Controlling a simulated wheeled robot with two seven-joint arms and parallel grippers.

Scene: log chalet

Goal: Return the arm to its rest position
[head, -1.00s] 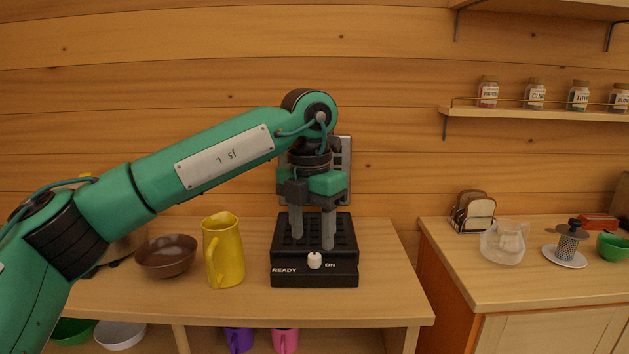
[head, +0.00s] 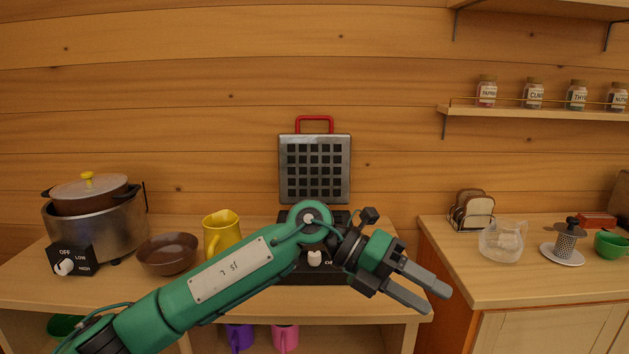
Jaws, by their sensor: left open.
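My left arm reaches in from the lower left, with its green links across the front of the left counter. My left gripper (head: 428,303) is open and empty, its grey fingers pointing right and down in front of the counter's right end. Behind the arm stands a black waffle maker (head: 315,168) with its gridded lid upright and a red handle on top. Its lower part is mostly hidden by my arm; a white knob shows. My right gripper is not in view.
On the left counter (head: 215,307) stand a slow cooker (head: 95,228), a brown bowl (head: 167,254) and a yellow pitcher (head: 221,233). The right counter (head: 500,284) holds a toast rack (head: 470,211), a glass jug (head: 502,240) and a green cup (head: 611,244). A gap separates the counters.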

